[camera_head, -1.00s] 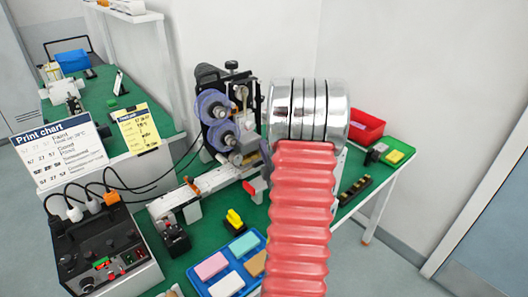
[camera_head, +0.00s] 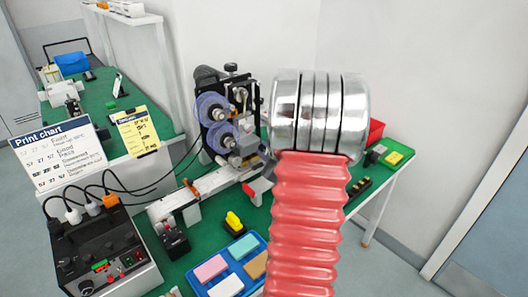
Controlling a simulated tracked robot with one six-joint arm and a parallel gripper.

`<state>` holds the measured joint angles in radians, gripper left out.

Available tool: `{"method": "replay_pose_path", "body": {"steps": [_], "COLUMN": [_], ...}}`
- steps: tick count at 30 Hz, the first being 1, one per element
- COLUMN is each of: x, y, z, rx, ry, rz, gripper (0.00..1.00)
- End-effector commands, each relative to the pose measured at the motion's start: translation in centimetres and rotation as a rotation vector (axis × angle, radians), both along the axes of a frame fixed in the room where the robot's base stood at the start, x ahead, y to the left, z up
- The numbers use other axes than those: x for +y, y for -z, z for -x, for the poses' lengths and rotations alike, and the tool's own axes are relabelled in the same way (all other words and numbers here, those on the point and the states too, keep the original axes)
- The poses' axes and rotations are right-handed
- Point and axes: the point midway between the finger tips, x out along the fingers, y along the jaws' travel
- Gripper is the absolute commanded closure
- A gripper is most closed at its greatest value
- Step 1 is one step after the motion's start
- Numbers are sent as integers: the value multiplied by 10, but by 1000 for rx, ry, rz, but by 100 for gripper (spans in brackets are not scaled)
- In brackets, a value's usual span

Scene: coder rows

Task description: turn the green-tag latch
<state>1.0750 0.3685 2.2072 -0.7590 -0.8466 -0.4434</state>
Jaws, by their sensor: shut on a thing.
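The coder machine (camera_head: 222,118), with two blue-purple reels and a dark frame, stands at the middle of the green bench. My arm, a silver banded joint above a red ribbed sleeve, covers the machine's right side. My gripper is hidden behind that arm, so its jaws and anything in them do not show. A small red piece (camera_head: 249,189) with a pale part beside it sits low on the machine, just left of my arm. I cannot make out a green tag or which part is the latch.
A black control box (camera_head: 105,250) with cables is at lower left. A blue tray (camera_head: 218,289) of coloured blocks lies in front. A red bin (camera_head: 376,131) and a yellow-green pad (camera_head: 393,158) are at right. A print chart (camera_head: 58,152) stands left.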

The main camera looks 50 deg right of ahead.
Motion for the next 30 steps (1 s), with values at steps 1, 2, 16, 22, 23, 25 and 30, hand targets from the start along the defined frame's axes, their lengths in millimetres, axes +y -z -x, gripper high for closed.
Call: {"method": "replay_pose_path", "body": {"steps": [1, 2, 16, 22, 23, 25, 30], "x": [-2, -2, -4, -5, -5, -5, -5], "y": [0, 0, -2, -2, -2, -2, -2], "z": [1, 1, 1, 1, 1, 1, 1], "rx": [-5, -9, -73, -88, -89, -91, -94], "ry": [4, 4, 3, 2, 2, 2, 2], "rz": [-30, -49, -325, -390, -397, -407, -420], "gripper": [100, 100, 100, 100, 100, 100, 100]}}
